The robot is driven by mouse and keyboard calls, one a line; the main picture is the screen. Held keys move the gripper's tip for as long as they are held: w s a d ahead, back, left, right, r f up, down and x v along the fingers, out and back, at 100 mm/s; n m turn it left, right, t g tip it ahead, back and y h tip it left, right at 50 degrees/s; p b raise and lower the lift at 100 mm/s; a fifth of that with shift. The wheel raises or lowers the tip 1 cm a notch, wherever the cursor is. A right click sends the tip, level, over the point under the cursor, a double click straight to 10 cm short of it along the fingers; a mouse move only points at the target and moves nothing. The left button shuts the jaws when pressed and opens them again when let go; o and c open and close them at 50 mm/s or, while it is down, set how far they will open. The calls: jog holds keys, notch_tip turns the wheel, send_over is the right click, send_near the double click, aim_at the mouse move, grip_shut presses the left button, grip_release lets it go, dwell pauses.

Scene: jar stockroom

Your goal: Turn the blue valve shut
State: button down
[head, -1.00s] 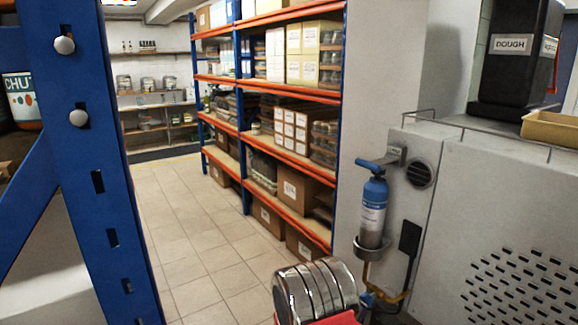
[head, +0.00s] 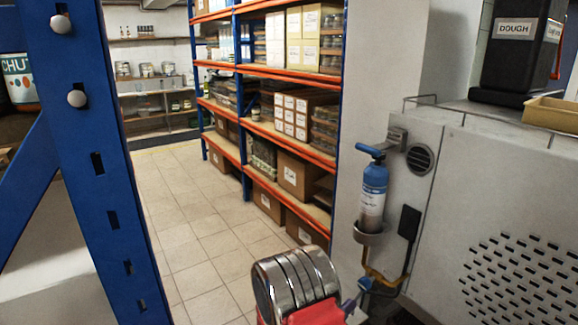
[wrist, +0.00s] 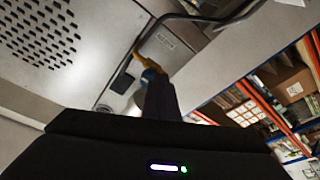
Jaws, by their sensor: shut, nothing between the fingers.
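A small blue valve handle (head: 365,284) sits on a yellow-brass pipe (head: 385,284) low on the pale wall unit, in the lower middle of the head view. In the wrist view, the blue part (wrist: 150,74) shows just beyond the tip of my gripper (wrist: 158,90), below the yellow pipe (wrist: 142,50). My gripper's dark fingers are shut with nothing between them. They overlap the blue part in the picture, and I cannot tell whether they touch it.
A blue-topped canister (head: 372,190) stands in a ring holder above the pipe. A black pad (head: 409,222) is to its right. The pale unit (head: 455,190) has a perforated panel. A blue upright (head: 85,150) fills the left; orange-edged shelves (head: 285,146) stand behind. The tiled floor (head: 195,220) is clear.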

jog(key=shift+s+a, duration=0.6)
jog(key=shift+a, duration=0.35)
jog(key=s+a+r, duration=0.5)
jog(key=a+r, duration=0.2)
jog(key=a, duration=0.1)
jog(key=shift+s+a, duration=0.15)
jog(key=shift+s, duration=0.1)
dwell(0.3)
